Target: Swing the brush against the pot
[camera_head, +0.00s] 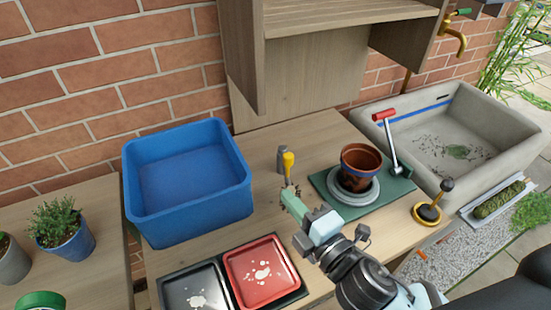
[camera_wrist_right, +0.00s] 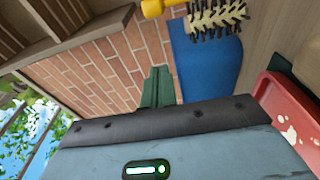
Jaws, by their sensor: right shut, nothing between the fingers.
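A brown terracotta pot (camera_head: 362,158) stands on a grey saucer (camera_head: 368,193) on a green mat (camera_head: 331,198). My left gripper is not in view.
A blue bin (camera_head: 186,213) stands left. Black (camera_head: 174,294) and red (camera_head: 282,293) trays lie in front. A concrete sink (camera_head: 518,146) and wooden shelf (camera_head: 345,17) border the bench.

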